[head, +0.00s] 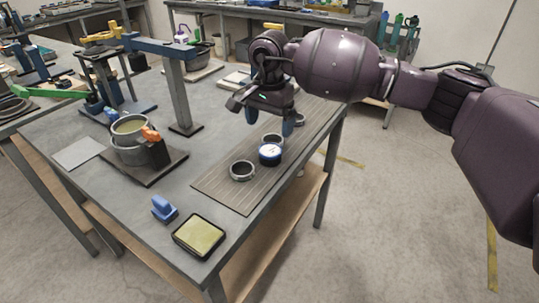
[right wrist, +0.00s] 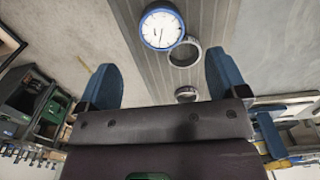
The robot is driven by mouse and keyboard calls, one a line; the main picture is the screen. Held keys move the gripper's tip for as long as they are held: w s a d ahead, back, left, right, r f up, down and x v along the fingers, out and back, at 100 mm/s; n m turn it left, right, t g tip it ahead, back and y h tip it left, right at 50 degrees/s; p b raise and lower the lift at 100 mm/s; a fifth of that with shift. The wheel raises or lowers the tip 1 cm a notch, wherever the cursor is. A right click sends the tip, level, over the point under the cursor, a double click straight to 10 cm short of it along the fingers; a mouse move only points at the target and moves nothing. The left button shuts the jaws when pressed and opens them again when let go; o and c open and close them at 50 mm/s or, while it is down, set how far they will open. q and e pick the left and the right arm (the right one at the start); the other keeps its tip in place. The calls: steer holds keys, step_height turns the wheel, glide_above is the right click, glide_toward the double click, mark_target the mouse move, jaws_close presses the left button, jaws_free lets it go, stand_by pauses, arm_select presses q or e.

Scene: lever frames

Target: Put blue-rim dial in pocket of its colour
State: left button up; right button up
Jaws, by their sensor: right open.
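The blue-rim dial (head: 270,152), with a white face, lies face up on a ribbed grey-brown board (head: 225,188) at the right side of the workbench. It also shows at the top of the right wrist view (right wrist: 162,28). Grey rings stand on the board: a near one (head: 242,171), one just behind the dial (head: 272,139) and a far one (head: 299,119). My right gripper (head: 269,120) is open and empty above the board, behind the dial; its blue fingers (right wrist: 163,65) are apart. I cannot make out a blue pocket. My left gripper is out of view.
A metal pot (head: 131,150) with an orange clamp stands on a dark plate left of the board. A blue block (head: 164,209) and a yellow pad in a black tray (head: 200,236) lie at the front. A grey post (head: 178,95) with a blue beam rises behind.

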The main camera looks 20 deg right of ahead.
mark_target(270, 149)
step_height(270, 149, down, 4)
steer(key=shift+f, duration=0.15)
steer(key=f, duration=0.2)
steer(key=f+b, duration=0.1)
steer(key=f, duration=0.1)
steer(key=shift+w+d, duration=0.15)
steer(key=shift+w, duration=0.05)
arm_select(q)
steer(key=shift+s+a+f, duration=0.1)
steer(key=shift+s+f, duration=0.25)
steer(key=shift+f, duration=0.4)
arm_select(e)
steer(key=shift+c, duration=0.3)
steer(key=c, duration=1.1)
